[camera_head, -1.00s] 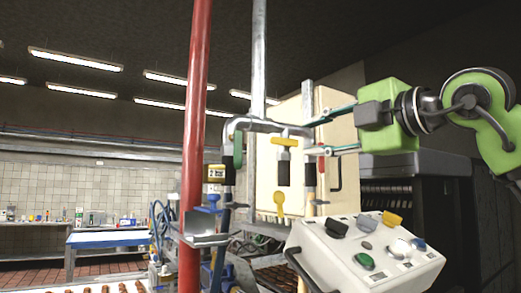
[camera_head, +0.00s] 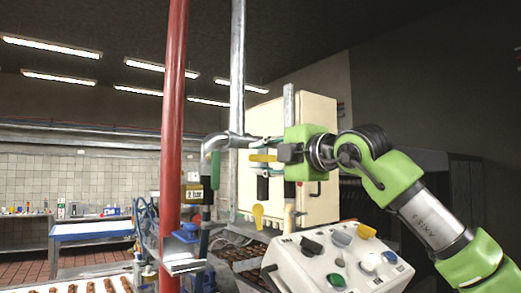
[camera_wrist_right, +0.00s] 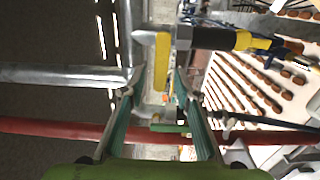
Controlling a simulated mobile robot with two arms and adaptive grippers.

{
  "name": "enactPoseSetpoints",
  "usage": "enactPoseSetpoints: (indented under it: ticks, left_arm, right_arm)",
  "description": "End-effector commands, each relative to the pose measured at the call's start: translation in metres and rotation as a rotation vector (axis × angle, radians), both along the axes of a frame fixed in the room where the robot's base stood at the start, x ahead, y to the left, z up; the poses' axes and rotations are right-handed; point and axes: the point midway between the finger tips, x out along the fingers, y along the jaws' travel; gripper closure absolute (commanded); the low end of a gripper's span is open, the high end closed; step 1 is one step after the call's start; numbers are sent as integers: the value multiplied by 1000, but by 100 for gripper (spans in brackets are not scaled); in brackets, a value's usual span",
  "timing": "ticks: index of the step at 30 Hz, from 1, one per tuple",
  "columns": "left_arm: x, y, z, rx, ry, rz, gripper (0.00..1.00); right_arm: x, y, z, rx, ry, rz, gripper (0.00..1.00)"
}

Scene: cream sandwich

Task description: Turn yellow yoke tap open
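In the head view, a yellow tap handle (camera_head: 263,157) points left from the pipework, immediately left of my right gripper's body. A second yellow handle (camera_head: 258,215) hangs lower down. I cannot tell from the head view which is the yoke tap. In the right wrist view, a yellow handle (camera_wrist_right: 162,65) lies beyond and between the fingertips of my right gripper (camera_wrist_right: 152,86). The fingers are spread, with no visible grip on it. My left gripper is not in view.
A green-handled tap (camera_head: 215,170) hangs on the pipe left of the yellow one. A red vertical pipe (camera_head: 173,120) stands farther left. A white control box (camera_head: 315,265) with coloured knobs sits below. A cream cabinet (camera_head: 318,115) stands behind.

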Motion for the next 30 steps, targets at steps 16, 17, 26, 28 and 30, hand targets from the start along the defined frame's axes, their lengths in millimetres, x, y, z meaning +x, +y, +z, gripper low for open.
enactPoseSetpoints:
  ticks: [16,17,26,28,30]
  left_arm:
    - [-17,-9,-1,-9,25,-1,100]
    - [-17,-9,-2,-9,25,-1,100]
    - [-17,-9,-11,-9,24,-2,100]
    - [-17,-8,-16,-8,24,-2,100]
    - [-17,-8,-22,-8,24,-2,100]
  right_arm:
    - [1,1,-1,0,0,1,100]
    - [1,1,-1,-1,-1,1,100]
    - [1,1,-7,-56,-39,1,100]
    - [0,2,-9,-86,-61,1,100]
    - [1,1,-12,-125,-90,1,100]
